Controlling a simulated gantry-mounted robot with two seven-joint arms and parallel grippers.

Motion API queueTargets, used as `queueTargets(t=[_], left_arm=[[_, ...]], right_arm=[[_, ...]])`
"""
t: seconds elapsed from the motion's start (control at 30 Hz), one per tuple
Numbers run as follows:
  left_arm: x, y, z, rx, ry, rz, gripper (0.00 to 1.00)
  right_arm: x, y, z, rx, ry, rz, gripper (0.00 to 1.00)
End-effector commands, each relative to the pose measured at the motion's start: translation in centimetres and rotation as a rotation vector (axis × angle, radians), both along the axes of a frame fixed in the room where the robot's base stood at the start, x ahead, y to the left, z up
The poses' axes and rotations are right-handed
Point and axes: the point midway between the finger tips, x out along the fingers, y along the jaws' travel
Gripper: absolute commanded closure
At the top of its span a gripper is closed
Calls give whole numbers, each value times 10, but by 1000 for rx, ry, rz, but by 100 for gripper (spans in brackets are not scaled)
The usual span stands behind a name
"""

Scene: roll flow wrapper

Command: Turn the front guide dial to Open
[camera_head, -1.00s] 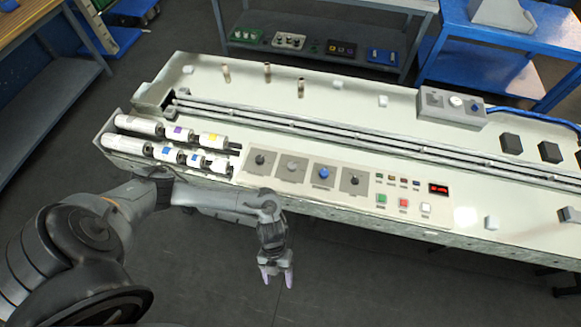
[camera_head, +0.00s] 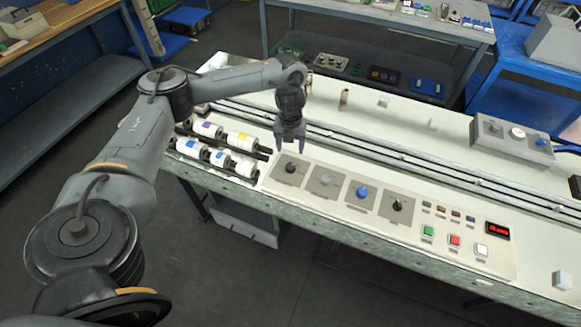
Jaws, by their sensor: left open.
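The control panel (camera_head: 338,218) on the machine's front top carries a row of dials: a black dial (camera_head: 291,167) at the left, a grey dial (camera_head: 326,180), a blue dial (camera_head: 362,192) and another black dial (camera_head: 397,204) at the right. The labels are too small to read, so I cannot tell which is the front guide dial. My left gripper (camera_head: 289,147) points down, open and empty, just behind and above the leftmost black dial, apart from it as far as I can see. My right gripper is not in view.
White rolls (camera_head: 228,140) with coloured labels lie left of the panel. Long rails (camera_head: 400,158) run behind it. Green (camera_head: 428,231), red (camera_head: 455,240) and white buttons and a red display (camera_head: 497,231) are at the right. A grey switch box (camera_head: 512,140) stands further back.

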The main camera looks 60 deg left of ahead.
Motion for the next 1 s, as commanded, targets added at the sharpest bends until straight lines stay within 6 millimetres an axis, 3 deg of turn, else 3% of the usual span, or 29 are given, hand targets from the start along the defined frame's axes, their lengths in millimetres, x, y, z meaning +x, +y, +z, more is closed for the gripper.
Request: queueTargets(t=[0.3, 0.5, 0.73, 1.0], left_arm=[[-1, -1, -54, -2, 3, -1, 35], [-1, 0, -81, 0, 3, 0, 35], [0, -1, -98, -1, 2, -1, 35], [0, -1, -102, 0, 1, -1, 35]], right_arm=[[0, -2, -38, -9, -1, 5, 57], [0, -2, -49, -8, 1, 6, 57], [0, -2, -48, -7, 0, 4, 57], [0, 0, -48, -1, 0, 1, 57]])
